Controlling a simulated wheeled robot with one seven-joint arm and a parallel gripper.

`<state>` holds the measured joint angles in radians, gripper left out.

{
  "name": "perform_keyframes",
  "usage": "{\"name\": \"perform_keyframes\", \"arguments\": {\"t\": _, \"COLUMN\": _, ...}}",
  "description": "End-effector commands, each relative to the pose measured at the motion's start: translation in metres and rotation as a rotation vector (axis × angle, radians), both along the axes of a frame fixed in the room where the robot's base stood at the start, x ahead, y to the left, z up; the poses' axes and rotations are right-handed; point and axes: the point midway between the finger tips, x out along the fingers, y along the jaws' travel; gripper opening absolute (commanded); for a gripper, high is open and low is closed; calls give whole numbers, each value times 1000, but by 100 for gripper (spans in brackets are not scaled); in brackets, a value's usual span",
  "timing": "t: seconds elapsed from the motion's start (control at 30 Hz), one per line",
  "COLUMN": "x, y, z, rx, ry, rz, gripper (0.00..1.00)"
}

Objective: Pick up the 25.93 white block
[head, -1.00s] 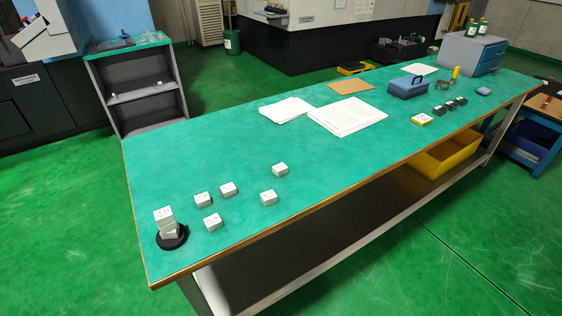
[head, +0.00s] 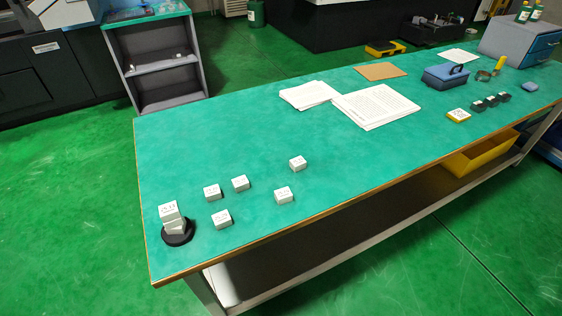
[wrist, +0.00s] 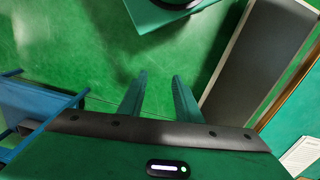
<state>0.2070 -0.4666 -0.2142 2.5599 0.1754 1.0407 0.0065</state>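Several small white blocks with dark markings stand on the left part of the green table top (head: 240,140). One white block (head: 168,211) sits on top of another white block (head: 175,227) in a round black holder (head: 178,239). The others stand apart: a block (head: 212,192), a block (head: 239,183), a block (head: 222,219), a block (head: 283,195) and a block (head: 297,163). The markings are too small to read, so I cannot tell which is 25.93. My gripper (wrist: 160,82) shows in the wrist view, open and empty above the green floor, and is not in the head view.
Paper stacks (head: 376,107), a brown sheet (head: 381,70), a blue box (head: 446,76) and small dark blocks (head: 491,101) lie farther right on the table. A yellow bin (head: 470,155) is below. A grey shelf (head: 155,60) stands behind. The table around the white blocks is clear.

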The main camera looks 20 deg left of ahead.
Motion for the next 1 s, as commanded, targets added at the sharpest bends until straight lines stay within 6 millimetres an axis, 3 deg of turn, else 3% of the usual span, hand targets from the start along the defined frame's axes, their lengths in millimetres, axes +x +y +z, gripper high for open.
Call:
{"name": "perform_keyframes", "arguments": {"t": 0.27, "x": 0, "y": 0, "z": 0, "rx": 0, "ry": 0, "rz": 0, "gripper": 31}}
{"name": "perform_keyframes", "arguments": {"t": 0.37, "x": -7, "y": 1, "z": 3, "rx": -1, "ry": -11, "rz": 10, "gripper": 53}}
{"name": "perform_keyframes", "arguments": {"t": 0.4, "x": -6, "y": 1, "z": 3, "rx": -3, "ry": -21, "rz": 25, "gripper": 55}}
{"name": "perform_keyframes", "arguments": {"t": 0.47, "x": 4, "y": 3, "z": 0, "rx": -11, "ry": -38, "rz": 67, "gripper": 55}}
{"name": "perform_keyframes", "arguments": {"t": 0.57, "x": 42, "y": 20, "z": -12, "rx": -21, "ry": -85, "rz": 205, "gripper": 55}}
{"name": "perform_keyframes", "arguments": {"t": 0.67, "x": 91, "y": 44, "z": -28, "rx": -35, "ry": -172, "rz": 398, "gripper": 55}}
{"name": "perform_keyframes", "arguments": {"t": 0.77, "x": 142, "y": 81, "z": -46, "rx": -42, "ry": -281, "rz": 595, "gripper": 55}}
{"name": "perform_keyframes", "arguments": {"t": 0.9, "x": 198, "y": 157, "z": -68, "rx": -17, "ry": -449, "rz": 856, "gripper": 55}}
{"name": "perform_keyframes", "arguments": {"t": 1.0, "x": 224, "y": 221, "z": -81, "rx": 23, "ry": -577, "rz": 1014, "gripper": 55}}
